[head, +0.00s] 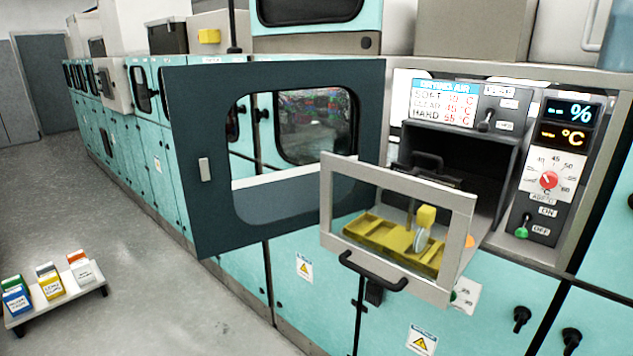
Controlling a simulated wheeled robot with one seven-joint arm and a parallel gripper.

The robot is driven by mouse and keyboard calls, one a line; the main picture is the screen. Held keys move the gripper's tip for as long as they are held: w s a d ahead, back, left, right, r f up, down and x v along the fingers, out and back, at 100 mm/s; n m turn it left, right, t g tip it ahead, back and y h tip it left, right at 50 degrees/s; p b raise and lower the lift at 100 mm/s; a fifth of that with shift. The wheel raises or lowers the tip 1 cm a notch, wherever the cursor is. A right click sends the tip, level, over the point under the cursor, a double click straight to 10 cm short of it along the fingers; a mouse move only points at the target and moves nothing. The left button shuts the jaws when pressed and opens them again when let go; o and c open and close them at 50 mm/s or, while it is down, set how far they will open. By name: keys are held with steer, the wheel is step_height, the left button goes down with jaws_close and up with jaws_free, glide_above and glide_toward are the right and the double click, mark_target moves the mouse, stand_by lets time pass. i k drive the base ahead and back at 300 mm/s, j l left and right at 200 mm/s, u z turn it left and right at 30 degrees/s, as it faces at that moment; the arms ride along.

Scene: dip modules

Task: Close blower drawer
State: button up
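The blower drawer (329,212) is pulled out of its dark bay at the right of the head view. It has a pale framed front with a clear window and a black bar handle (372,272) along its lower edge. Through the window I see a yellow tray (392,245) with a yellow block and a grey disc-like part. The dark drawer bay (478,165) behind it is open. My gripper is not in view, so its state and its place relative to the handle cannot be seen.
A dark windowed door (205,110) stands swung open just left of the drawer. A control panel (548,172) with a red knob is right of the bay. A low trolley (62,305) with coloured containers stands at lower left. The grey floor (150,270) between is clear.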

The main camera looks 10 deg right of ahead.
mark_target(462, 231)
steer(key=i+j+u, duration=0.1)
steer(key=u, duration=0.25)
steer(key=i+j+u, duration=0.15)
steer(key=j+u, duration=0.2)
steer(key=i+j+u, duration=0.1)
steer(key=u, duration=0.25)
